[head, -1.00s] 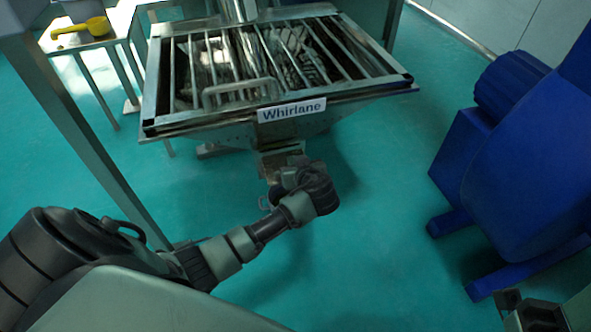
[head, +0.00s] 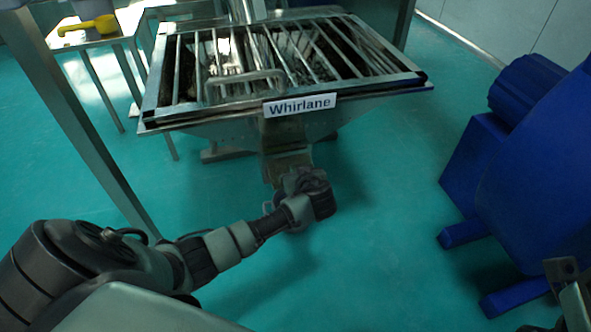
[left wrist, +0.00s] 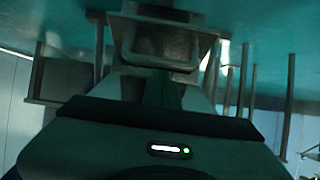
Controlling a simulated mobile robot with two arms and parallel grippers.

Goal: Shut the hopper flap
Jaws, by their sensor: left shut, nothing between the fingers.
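The hopper (head: 215,118) is a metal bin with a barred top and a "Whirlane" label. Its metal outlet (head: 285,135) hangs below the front, with a pale plate that looks like the flap (head: 288,164) at its lower end. My left gripper (head: 288,188) is shut and empty, just below and in front of this plate; its fingertips are largely hidden by the wrist. In the left wrist view a metal loop handle (left wrist: 160,64) on the outlet is close ahead of the gripper. Whether they touch, and the flap's exact angle, I cannot tell. Part of my right gripper (head: 566,280) shows at lower right.
A blue machine (head: 515,170) stands on the right. A small table (head: 95,42) with a yellow scoop (head: 86,25) is at upper left. A metal post (head: 80,115) stands left of the hopper. The green floor between the hopper and blue machine is clear.

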